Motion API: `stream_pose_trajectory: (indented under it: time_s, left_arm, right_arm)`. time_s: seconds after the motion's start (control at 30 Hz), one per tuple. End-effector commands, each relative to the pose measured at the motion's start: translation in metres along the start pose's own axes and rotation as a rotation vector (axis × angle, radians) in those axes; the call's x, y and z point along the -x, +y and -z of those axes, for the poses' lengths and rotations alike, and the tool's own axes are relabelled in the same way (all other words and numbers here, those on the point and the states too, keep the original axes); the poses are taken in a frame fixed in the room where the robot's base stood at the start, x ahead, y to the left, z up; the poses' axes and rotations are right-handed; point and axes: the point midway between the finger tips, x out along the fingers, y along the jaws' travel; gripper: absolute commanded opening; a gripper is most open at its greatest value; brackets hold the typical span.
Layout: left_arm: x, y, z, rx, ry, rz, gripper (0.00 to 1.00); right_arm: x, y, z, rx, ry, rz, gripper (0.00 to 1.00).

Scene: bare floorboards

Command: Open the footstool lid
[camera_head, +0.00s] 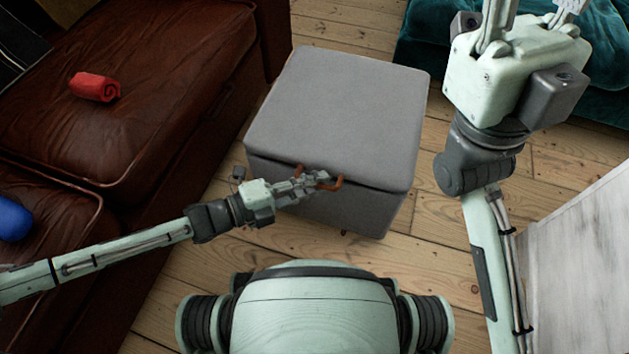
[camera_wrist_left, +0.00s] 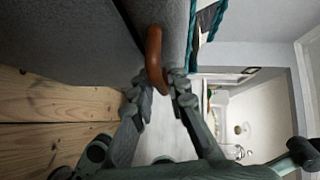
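The grey footstool (camera_head: 345,105) stands on the floorboards ahead of me, its padded lid lying flat or nearly so, with a dark seam beneath the lid's front edge. An orange-brown handle (camera_head: 338,184) sits at the front of the lid; it also shows in the left wrist view (camera_wrist_left: 154,50). My left gripper (camera_head: 322,179) is at this handle. In the left wrist view its fingertips (camera_wrist_left: 160,88) are drawn together on either side of the handle and appear to hold it. My right gripper (camera_head: 530,8) is raised at the top right, empty-looking, with its fingertips cut off.
A brown leather sofa (camera_head: 165,85) fills the left, with a red rolled cloth (camera_head: 94,87) and a blue object (camera_head: 14,219) on it. A teal piece of furniture (camera_head: 420,30) is at the back right. A whitish panel (camera_head: 585,265) stands at lower right. Floor right of the footstool is clear.

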Motion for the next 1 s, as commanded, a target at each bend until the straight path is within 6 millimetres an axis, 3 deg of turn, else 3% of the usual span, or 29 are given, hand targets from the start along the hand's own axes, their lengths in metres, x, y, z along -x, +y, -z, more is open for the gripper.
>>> stream_pose_trajectory:
  time_s: [0.1,0.57,0.77,1.0]
  left_arm:
    - [0.0,0.0,0.0,0.0,0.0,0.0,0.0]
    - [0.001,-0.002,0.0,0.001,0.0,-0.001,0.0]
    - [0.002,-0.012,0.001,0.013,0.0,-0.012,0.0]
    - [0.003,-0.032,0.003,0.042,0.001,-0.042,0.0]
  right_arm:
    - [0.0,0.0,0.0,0.0,0.0,0.0,0.4]
    - [-0.002,0.0,0.0,0.001,0.0,0.0,0.4]
    - [-0.008,0.001,0.003,-0.002,-0.006,-0.007,0.4]
    - [0.001,0.004,0.007,-0.014,-0.061,-0.082,0.4]
